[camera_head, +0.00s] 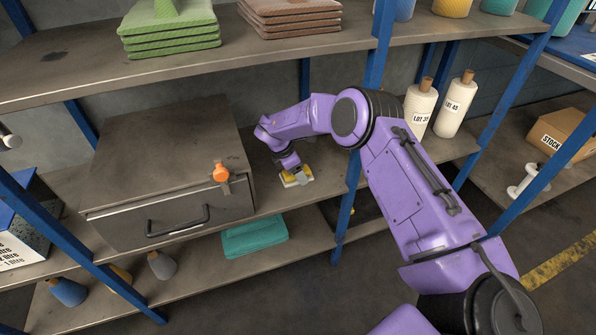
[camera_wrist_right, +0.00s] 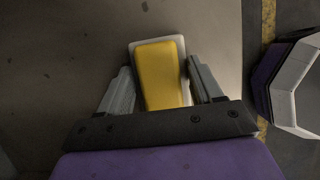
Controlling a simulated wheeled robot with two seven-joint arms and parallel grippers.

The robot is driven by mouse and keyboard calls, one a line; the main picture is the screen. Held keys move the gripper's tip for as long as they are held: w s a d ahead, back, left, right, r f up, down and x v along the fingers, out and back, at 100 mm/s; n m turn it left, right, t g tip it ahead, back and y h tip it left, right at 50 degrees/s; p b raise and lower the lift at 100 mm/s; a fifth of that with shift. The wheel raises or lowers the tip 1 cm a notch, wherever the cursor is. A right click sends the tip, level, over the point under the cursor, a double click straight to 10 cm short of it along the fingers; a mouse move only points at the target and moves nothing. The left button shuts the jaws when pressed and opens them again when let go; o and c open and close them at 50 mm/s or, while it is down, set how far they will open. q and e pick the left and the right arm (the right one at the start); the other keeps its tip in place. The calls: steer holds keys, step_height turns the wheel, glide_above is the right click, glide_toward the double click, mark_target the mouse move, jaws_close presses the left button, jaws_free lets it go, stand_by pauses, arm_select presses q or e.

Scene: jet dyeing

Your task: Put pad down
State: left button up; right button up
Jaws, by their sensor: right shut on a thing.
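The pad (camera_head: 299,180) has a yellow top and a white base. It is on or just above the middle shelf (camera_head: 328,198), right of the metal box with a drawer handle. I cannot tell whether it touches the shelf. In the right wrist view the pad (camera_wrist_right: 160,75) lies between the two grey fingers, its far end beyond the fingertips. My right gripper (camera_head: 293,172) is shut on the pad; it also shows in the wrist view (camera_wrist_right: 163,85). My left gripper is not in view.
The metal box (camera_head: 170,160) with an orange knob (camera_head: 221,173) stands close left of the pad. A blue post (camera_head: 344,220) is to the right. A teal folded cloth (camera_head: 254,236) lies on the shelf below.

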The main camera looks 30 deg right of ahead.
steer(key=o, duration=1)
steer(key=shift+r, duration=0.1)
steer(key=shift+a+r, duration=0.1)
steer(key=shift+r, duration=0.25)
steer(key=v, duration=1.1)
steer(key=shift+a+r+p, duration=0.1)
steer(key=shift+r+p, duration=0.05)
steer(key=shift+p, duration=0.15)
